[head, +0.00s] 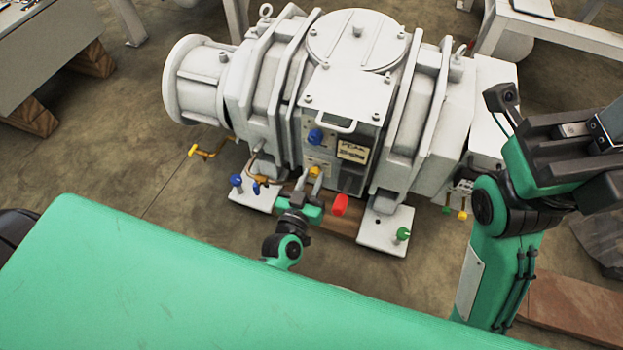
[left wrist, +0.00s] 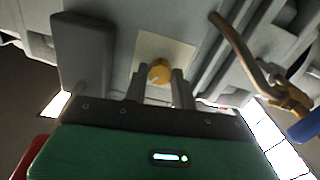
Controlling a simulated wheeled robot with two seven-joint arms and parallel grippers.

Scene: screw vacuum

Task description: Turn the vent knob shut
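A round yellow knob (head: 314,170) sits on a pale plate low on the front of the white pump (head: 345,93). My left gripper (head: 308,178) is at the pump's front, just below the knob, with its fingers pointing at it. In the left wrist view the yellow knob (left wrist: 159,71) shows between the tips of the left fingers (left wrist: 159,85). The fingers are apart, with a gap on each side of the knob, so the gripper is open. How deep the knob lies between them is hard to tell. My right gripper (head: 580,145) is at the right edge, its fingertips not clearly visible.
A blue knob (head: 315,136) sits above the yellow one beside a label (head: 353,150). A red part (head: 340,205), a blue-topped part (head: 236,181) and a green-topped part (head: 403,234) stand near the pump's base. A curved brown pipe (left wrist: 240,55) runs right of the left fingers.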

